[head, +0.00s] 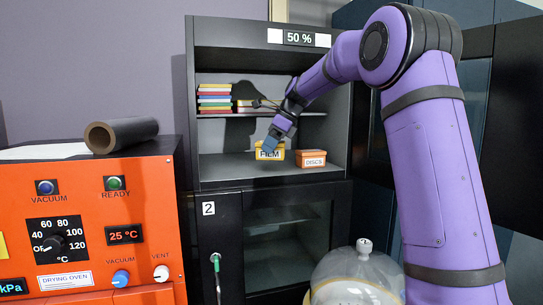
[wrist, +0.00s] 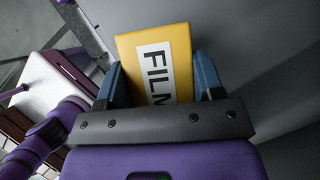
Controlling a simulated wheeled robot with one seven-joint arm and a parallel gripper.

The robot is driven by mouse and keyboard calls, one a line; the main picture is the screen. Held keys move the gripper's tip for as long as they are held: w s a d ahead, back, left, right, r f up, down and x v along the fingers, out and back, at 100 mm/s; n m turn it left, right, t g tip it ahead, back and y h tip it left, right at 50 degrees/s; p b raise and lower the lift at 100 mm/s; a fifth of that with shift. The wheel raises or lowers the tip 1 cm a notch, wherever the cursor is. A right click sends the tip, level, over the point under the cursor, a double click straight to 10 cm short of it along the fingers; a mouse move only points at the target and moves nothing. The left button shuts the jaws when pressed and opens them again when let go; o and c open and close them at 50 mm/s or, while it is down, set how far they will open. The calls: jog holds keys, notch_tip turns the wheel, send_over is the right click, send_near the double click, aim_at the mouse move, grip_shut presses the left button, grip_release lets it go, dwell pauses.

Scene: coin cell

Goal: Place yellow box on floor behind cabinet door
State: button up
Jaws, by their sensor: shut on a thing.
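The yellow box (head: 270,151), labelled FILM, is at the open upper shelf of the dark cabinet (head: 191,100). In the wrist view the yellow box (wrist: 181,55) sits between the two blue fingers. My gripper (head: 270,144) is shut on it; it also shows in the wrist view (wrist: 160,80). I cannot tell whether the box touches the shelf or is lifted. The lower cabinet has a dark glass door (head: 287,243), which looks closed. The floor behind it is hidden.
An orange box labelled DISCS (head: 311,158) sits just right of the yellow box. Stacked coloured cases (head: 214,97) stand on the shelf above. An orange drying oven (head: 150,210) is at left, and a clear glass dome (head: 355,268) is at front right.

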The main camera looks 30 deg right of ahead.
jog(key=shift+w+d, duration=0.55)
jog(key=shift+w, duration=0.15)
jog(key=shift+w+d+f, duration=0.2)
jog(key=shift+f, duration=1.65)
jog(key=shift+f, duration=0.1)
jog(key=o, duration=1)
jog(key=shift+c, duration=0.2)
